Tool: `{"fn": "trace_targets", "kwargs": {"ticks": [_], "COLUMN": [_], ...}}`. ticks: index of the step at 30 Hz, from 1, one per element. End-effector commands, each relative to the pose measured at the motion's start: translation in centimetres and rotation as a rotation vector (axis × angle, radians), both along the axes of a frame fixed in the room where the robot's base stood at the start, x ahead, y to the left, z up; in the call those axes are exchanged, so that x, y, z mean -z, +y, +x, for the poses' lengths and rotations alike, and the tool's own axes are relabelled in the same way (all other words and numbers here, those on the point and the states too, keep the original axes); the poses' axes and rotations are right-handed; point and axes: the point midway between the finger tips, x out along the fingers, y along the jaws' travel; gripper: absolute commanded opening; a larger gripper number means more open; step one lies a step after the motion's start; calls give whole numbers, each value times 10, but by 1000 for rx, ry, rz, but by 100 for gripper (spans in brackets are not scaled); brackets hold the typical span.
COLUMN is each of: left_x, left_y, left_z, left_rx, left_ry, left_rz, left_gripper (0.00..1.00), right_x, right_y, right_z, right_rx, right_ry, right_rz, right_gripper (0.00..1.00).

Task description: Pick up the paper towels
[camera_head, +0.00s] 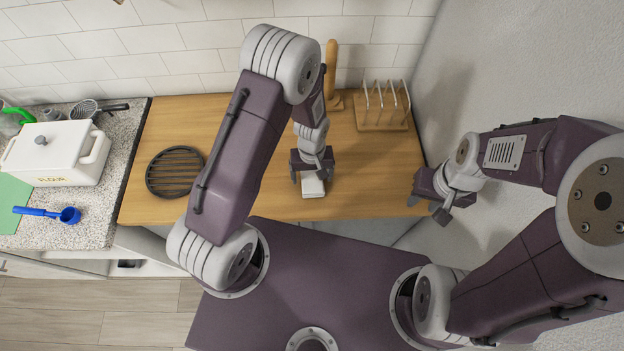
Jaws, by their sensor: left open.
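A small white block-like thing (313,187), which looks like the paper towels, lies on the wooden counter near its front edge. My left gripper (311,178) points down over it, with its two fingers apart at the left and right. The gripper hides the back part of the white thing, and I cannot tell whether the fingers touch it. My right gripper (427,208) is at the right end of the counter, by the front edge. Its fingers are apart and nothing shows between them.
A wooden upright holder (332,72) and a wooden rack (383,116) with wire loops stand at the back. A black round trivet (174,172) lies left. On the speckled counter are a white flour box (58,153) and a blue scoop (68,215). A wall closes the right side.

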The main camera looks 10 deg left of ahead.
Motion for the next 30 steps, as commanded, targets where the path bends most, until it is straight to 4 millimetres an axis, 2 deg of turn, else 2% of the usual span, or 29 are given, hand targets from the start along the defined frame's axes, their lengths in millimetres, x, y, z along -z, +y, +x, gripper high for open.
{"fn": "trace_targets", "kwargs": {"ticks": [3, 4, 9, 11, 21, 25, 28, 30], "left_x": [0, 0, 0, 0, -5, -21, -41, -49], "left_y": [0, 0, 0, 0, 0, 0, 0, -13], "left_z": [0, 0, 0, 0, 0, 1, 2, -11], "left_rx": [0, 0, 0, 0, 0, 0, 0, 7], "left_ry": [0, 0, 0, 0, 0, -3, -7, -2], "left_rz": [0, 0, 0, 0, 0, -1, -2, 0], "left_gripper": [85, 83, 35, 21, 21, 21, 21, 21], "right_x": [0, 1, 1, 1, 2, 6, 11, 14], "right_y": [0, 0, 0, 0, 0, 0, 0, 0], "right_z": [0, 0, 0, 0, 0, 0, 0, 0], "right_rx": [0, 0, 0, 0, 0, 0, 0, 0], "right_ry": [0, 0, 0, 0, 0, 0, 0, 0], "right_rz": [0, 0, 0, 0, 0, 0, 0, 0], "right_gripper": [36, 36, 36, 36, 36, 36, 36, 36]}}
